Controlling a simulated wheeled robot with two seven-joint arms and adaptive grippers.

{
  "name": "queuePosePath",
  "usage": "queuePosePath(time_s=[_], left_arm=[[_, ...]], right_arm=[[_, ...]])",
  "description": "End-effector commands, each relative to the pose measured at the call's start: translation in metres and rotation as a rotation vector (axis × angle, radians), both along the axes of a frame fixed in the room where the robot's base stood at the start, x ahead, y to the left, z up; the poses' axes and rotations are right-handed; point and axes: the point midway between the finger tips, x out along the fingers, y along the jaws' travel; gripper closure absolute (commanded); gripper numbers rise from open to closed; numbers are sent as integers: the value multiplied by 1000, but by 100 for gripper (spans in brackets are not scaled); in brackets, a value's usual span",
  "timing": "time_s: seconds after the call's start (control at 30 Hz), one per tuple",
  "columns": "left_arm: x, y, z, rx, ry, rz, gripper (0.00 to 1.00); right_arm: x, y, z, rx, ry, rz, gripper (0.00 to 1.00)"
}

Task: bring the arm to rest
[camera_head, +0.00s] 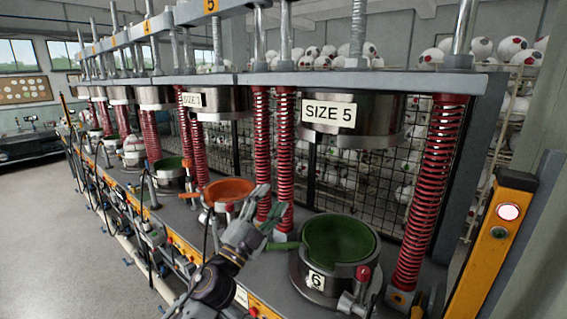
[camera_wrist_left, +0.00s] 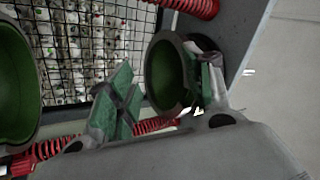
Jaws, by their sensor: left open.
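My left gripper (camera_head: 275,218) is open and empty in the head view, above the press bench between the orange mould and the green mould. In the left wrist view its two green-padded fingers (camera_wrist_left: 165,88) are spread apart, with nothing between them. The arm reaches in from the bottom of the head view. The green mould (camera_head: 340,242) marked 6 stands to the right of the gripper, apart from its fingertips as far as I can tell. The orange mould (camera_head: 229,191) is behind and left of the wrist. My right gripper does not show.
The SIZE 5 upper press (camera_head: 352,120) hangs above the green mould. Red springs (camera_head: 430,190) on columns flank it. A yellow post (camera_head: 497,235) with buttons stands at the right. Balls fill racks (camera_head: 520,100) behind wire mesh. The floor (camera_head: 45,230) at left is clear.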

Motion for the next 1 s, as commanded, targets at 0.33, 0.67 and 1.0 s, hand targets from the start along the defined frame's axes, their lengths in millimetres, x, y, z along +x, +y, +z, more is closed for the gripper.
queuePosePath(time_s=[0.33, 0.67, 1.0], left_arm=[[7, 75, -70, -239, 335, 229, 49], [-18, 135, -167, -390, 705, 433, 49], [-86, 173, -271, -472, 1125, 602, 49]], right_arm=[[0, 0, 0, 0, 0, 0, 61], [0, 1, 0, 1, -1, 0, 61], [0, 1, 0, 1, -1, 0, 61]])
